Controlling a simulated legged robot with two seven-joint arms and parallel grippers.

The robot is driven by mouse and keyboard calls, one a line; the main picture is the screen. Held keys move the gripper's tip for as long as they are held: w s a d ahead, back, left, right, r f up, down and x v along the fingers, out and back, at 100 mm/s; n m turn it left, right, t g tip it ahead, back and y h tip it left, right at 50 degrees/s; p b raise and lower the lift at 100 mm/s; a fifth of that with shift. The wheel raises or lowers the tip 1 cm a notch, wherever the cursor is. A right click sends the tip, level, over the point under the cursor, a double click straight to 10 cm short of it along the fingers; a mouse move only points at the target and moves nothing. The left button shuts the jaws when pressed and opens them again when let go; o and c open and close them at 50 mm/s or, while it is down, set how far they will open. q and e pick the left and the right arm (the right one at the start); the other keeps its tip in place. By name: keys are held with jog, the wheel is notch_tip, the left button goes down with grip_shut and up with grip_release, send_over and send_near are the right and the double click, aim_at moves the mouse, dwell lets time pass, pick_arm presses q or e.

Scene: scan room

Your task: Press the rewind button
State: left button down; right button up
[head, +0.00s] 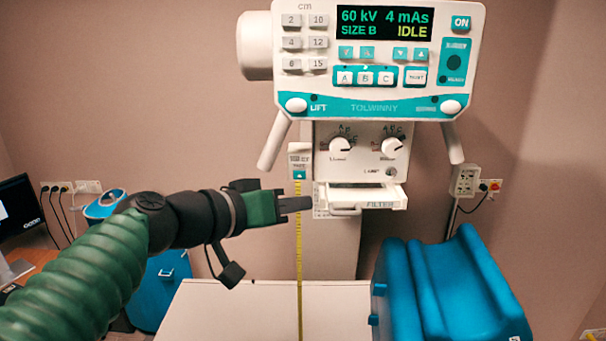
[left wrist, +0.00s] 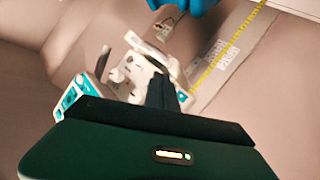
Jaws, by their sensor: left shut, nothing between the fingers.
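In the head view a small white housing (head: 300,160) hangs at the left side of the X-ray unit's lower block. It carries a small teal button (head: 299,175) with a light mark; I take this for the rewind button, but its lettering is too small to read. A yellow measuring tape (head: 299,260) hangs from the housing, pulled far down. My left gripper (head: 308,203) is shut and empty, its tip pointing right, just below the button in the picture. Contact cannot be told. In the left wrist view the shut fingers (left wrist: 160,92) point toward the unit, and the tape (left wrist: 228,50) shows beside them.
The control panel (head: 372,107) reads IDLE above. A filter tray (head: 375,203) with a handle sits right of my gripper. A blue cushioned block (head: 455,290) stands at lower right on a pale table (head: 235,310). A monitor (head: 18,220) is at far left.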

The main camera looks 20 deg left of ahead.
aim_at(300, 175)
pick_arm(q)
jog(key=w+a+p, duration=0.2)
jog(key=w, duration=0.5)
jog(key=shift+a, duration=0.2)
jog(key=shift+w+a+f, duration=0.1)
jog(key=shift+w+a, duration=0.1)
jog(key=shift+w, duration=0.05)
jog(key=shift+a, duration=0.2)
jog(key=shift+d, duration=0.25)
dwell(0.3)
jog(key=shift+s+a, duration=0.1)
dwell(0.4)
